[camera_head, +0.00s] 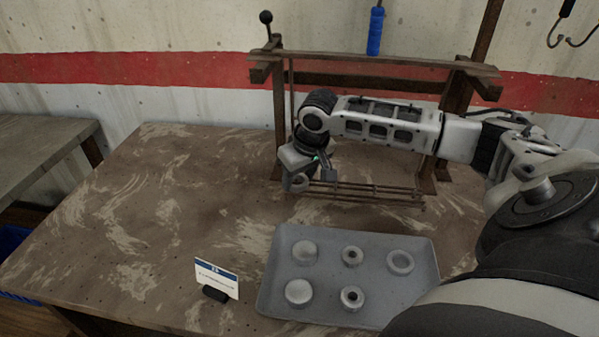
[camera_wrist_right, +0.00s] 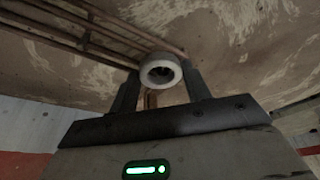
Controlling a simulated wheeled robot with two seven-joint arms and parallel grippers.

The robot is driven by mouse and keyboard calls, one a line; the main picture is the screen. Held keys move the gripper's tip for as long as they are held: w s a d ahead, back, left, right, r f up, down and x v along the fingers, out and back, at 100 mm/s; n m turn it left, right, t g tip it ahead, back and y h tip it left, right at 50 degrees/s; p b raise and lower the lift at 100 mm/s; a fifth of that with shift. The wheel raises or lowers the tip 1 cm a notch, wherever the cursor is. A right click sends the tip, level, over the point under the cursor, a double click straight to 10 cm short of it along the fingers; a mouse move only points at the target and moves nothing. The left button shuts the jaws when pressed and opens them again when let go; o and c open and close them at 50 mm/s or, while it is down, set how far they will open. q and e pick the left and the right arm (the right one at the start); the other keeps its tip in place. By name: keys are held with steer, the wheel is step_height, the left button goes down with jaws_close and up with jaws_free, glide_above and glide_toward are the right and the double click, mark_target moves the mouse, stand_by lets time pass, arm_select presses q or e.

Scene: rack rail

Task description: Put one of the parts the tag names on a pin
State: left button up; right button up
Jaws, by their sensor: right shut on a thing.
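My right gripper (camera_head: 314,179) is at the left end of the rack's thin horizontal rods (camera_head: 372,191). In the right wrist view, the gripper (camera_wrist_right: 161,84) is shut on a pale ring-shaped part (camera_wrist_right: 147,70) with a dark hole. The rods (camera_wrist_right: 88,30) run up to behind the part in that view; I cannot tell whether the part touches one or is around one. A white tag (camera_head: 216,278) with a blue top band stands on the table, its text too small to read. My left gripper is not in view.
A grey tray (camera_head: 325,236) at the front holds several round parts: domed caps (camera_head: 304,252), thick rings (camera_head: 352,298) and a wide flat ring (camera_head: 400,262). The wooden rack frame (camera_head: 375,67) stands behind. The table's left side (camera_head: 130,230) is clear.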

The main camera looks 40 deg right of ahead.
stand_by(0.3)
steer(key=o, duration=1)
steer(key=shift+o, duration=0.2)
steer(key=v, duration=1.6)
